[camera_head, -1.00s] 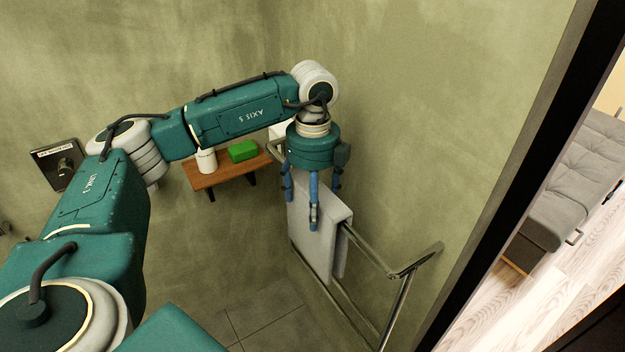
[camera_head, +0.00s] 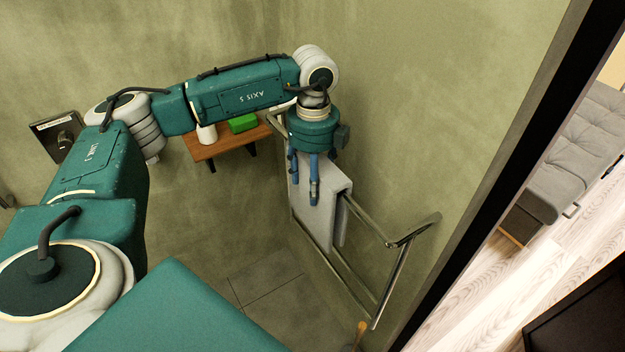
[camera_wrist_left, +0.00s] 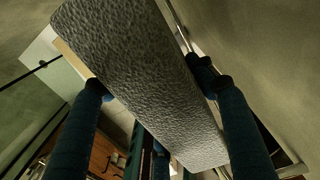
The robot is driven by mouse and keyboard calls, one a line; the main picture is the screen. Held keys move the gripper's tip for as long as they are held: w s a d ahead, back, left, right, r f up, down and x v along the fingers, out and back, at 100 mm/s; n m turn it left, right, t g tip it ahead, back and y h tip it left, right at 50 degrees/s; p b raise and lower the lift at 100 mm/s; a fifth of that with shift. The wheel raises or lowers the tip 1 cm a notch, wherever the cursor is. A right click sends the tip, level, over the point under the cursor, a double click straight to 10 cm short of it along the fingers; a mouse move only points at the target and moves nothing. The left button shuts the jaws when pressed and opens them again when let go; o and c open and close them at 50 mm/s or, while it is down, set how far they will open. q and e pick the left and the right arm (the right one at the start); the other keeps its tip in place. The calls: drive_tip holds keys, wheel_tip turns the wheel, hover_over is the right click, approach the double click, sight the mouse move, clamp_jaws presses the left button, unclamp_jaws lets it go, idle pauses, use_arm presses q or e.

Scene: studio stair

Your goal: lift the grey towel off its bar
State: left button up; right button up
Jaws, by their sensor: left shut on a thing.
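The grey towel (camera_head: 326,212) hangs folded over a metal bar (camera_head: 368,223) on the wall rack. My left gripper (camera_head: 308,190) points down at the towel's top, its blue fingers shut on the cloth. In the left wrist view the towel (camera_wrist_left: 150,75) fills the middle as a rough grey band. My left gripper (camera_wrist_left: 152,84) has fingers on both sides of it there. The towel still lies over the bar. My fingers and wrist hide part of its far upper end. My right gripper is not in view.
The rack's lower rail (camera_head: 340,262) runs below the towel, close to the green wall. A wooden shelf (camera_head: 203,150) behind holds a green box (camera_head: 243,123) and a white container (camera_head: 206,134). A grey sofa (camera_head: 575,155) stands beyond the dark door frame (camera_head: 500,170). The tiled floor is open.

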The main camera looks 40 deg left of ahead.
use_arm(q)
wheel_tip(320, 180, up, 6)
drive_tip(key=p, duration=0.3)
drive_tip(key=shift+f, duration=0.15)
drive_tip(key=shift+r+p, duration=2.2)
drive_tip(key=shift+r, duration=0.85)
wheel_tip(320, 180, up, 2)
drive_tip(key=shift+p, duration=0.7)
wheel_tip(320, 180, up, 10)
drive_tip(key=p, duration=0.2)
drive_tip(key=shift+f, duration=0.15)
